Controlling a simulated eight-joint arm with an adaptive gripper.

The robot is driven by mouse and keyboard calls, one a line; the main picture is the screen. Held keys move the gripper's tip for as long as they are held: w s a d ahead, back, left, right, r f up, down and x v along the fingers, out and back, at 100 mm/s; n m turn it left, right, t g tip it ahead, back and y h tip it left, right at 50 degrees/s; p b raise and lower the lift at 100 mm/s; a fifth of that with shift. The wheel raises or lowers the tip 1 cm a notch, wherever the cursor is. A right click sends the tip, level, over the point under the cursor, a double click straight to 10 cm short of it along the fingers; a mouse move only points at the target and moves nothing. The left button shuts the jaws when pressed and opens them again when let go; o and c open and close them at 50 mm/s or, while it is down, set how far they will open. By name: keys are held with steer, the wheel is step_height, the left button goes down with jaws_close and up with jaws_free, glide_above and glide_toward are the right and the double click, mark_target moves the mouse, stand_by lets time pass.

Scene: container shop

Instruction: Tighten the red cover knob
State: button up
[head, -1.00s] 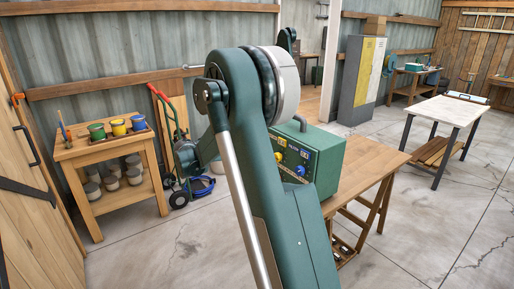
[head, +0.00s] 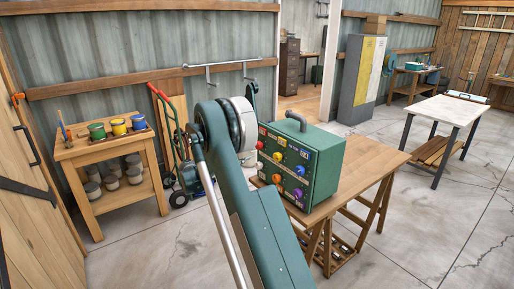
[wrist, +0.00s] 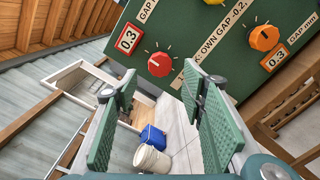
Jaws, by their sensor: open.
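The red knob (wrist: 159,64) sits on the dark green panel (wrist: 215,38) of a box, beside a red-framed label reading 0.3 (wrist: 128,38). A white line is on its face. My open gripper (wrist: 160,90) has a green pad on each side in the wrist view, with nothing between them. The red knob appears beyond the fingertips, apart from them. In the head view the green box (head: 325,168) stands on a wooden table, and the red knob (head: 260,145) shows small at its panel's left edge. My arm hides my gripper there.
An orange knob (wrist: 264,37) is on the same panel, right of the red one. The head view shows blue, purple and other knobs lower on it. The box has a handle (head: 296,119) on top. The wooden table (head: 375,168) is bare to its right.

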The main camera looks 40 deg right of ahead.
steer(key=shift+d, duration=0.1)
stand_by(0.3)
steer(key=shift+d+b, duration=0.75)
steer(key=shift+d, duration=3.05)
steer(key=c, duration=0.9)
